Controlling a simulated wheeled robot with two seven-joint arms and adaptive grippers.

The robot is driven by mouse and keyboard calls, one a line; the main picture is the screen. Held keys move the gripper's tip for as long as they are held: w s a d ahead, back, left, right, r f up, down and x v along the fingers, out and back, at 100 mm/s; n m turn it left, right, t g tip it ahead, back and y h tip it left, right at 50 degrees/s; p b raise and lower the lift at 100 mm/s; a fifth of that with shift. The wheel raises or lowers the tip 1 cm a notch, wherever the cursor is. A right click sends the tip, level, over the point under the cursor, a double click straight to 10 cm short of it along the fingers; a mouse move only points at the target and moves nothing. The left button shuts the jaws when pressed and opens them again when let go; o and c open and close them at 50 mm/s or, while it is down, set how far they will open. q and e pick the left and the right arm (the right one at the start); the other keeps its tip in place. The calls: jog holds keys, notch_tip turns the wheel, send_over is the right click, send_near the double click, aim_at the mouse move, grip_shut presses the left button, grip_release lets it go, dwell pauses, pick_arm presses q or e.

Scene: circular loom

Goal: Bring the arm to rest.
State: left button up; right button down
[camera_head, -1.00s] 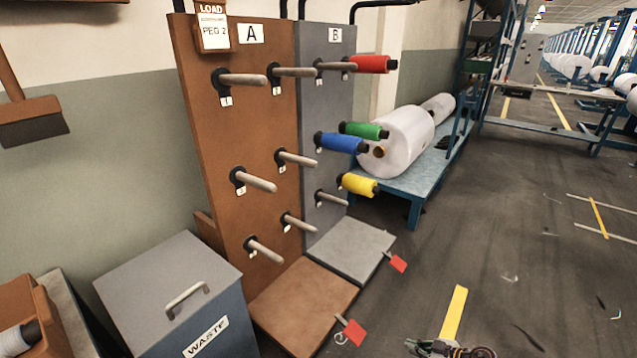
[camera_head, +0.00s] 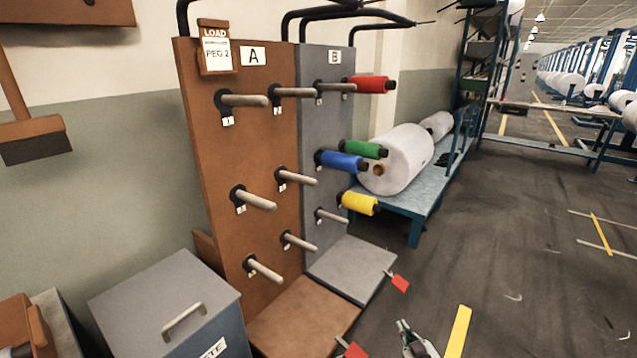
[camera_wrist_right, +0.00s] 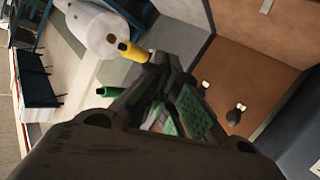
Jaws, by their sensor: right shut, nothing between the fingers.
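My right gripper (camera_head: 412,332) shows at the bottom edge of the head view, low over the floor, right of the red tag by the brown base. Its fingers are shut with nothing between them. In the right wrist view the green-padded fingers (camera_wrist_right: 178,100) fill the middle. My left gripper is not in view. The brown rack panel A (camera_head: 215,140) has only bare pegs. The grey panel B (camera_head: 318,140) carries a red spool (camera_head: 370,84), a blue spool (camera_head: 342,161), a green spool (camera_head: 362,149) and a yellow spool (camera_head: 360,203).
A "LOAD PEG 2" sign (camera_head: 216,48) hangs on panel A's top left. A grey waste bin (camera_head: 150,290) stands left of the rack. Red tags (camera_head: 399,284) stick out from the base plates. A blue table (camera_head: 425,205) bears large white rolls (camera_head: 400,160). Floor at right is open.

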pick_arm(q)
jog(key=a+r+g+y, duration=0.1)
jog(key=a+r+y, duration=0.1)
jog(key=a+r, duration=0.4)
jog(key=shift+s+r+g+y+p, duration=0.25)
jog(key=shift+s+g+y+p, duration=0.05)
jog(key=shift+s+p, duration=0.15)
pick_arm(e)
jog(key=s+a+r+m+g, duration=0.1)
jog(key=s+g, duration=0.4)
jog(key=s, duration=0.7)
jog(key=s+a+r+m+g+h, duration=0.1)
jog(key=s+r+g, duration=0.3)
jog(key=s, duration=0.8)
jog(key=shift+a+r+g, duration=0.25)
jog(key=shift+a+g, duration=0.55)
jog(key=shift+g, duration=0.3)
pick_arm(q)
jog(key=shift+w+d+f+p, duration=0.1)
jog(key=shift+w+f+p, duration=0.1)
jog(key=shift+p, duration=0.35)
pick_arm(e)
jog(key=shift+w+f, duration=0.15)
jog(key=shift+f, duration=0.05)
